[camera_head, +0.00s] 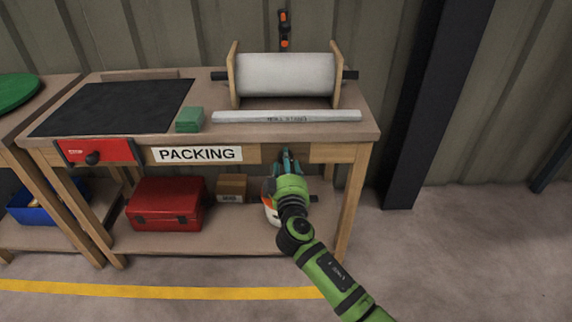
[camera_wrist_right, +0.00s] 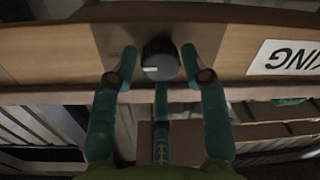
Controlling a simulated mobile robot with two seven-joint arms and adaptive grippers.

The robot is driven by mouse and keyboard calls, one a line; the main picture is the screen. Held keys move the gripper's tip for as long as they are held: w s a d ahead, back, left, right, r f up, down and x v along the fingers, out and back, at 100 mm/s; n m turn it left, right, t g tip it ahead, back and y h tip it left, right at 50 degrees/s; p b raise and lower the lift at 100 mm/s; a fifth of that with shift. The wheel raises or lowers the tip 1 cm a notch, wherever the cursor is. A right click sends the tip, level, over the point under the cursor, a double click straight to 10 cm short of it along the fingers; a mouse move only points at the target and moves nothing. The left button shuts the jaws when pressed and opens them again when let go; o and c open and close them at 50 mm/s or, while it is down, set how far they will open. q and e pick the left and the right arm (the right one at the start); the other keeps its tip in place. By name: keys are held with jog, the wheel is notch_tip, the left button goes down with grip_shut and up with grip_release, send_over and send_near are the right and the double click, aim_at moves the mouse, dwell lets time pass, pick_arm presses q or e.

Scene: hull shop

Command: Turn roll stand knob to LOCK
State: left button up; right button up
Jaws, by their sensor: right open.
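The roll stand's white roll (camera_head: 285,75) sits between two wooden end plates on the packing bench. My right gripper (camera_head: 287,160) is at the bench's front rail below the stand and hides the knob in the head view. In the right wrist view, a round dark knob (camera_wrist_right: 160,60) with a short pale mark near its edge sits on a wooden panel. My right gripper (camera_wrist_right: 158,68) is open, with a teal finger on each side of the knob and a third beside it. I cannot tell whether any finger touches it. My left gripper is out of view.
A red toolbox (camera_head: 166,202) fills part of the shelf. Right floor is clear.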

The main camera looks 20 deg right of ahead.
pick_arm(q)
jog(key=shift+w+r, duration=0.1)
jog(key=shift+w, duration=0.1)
pick_arm(e)
jog(key=shift+w+d, duration=0.1)
jog(key=shift+w, duration=0.3)
jog(key=c, duration=0.9)
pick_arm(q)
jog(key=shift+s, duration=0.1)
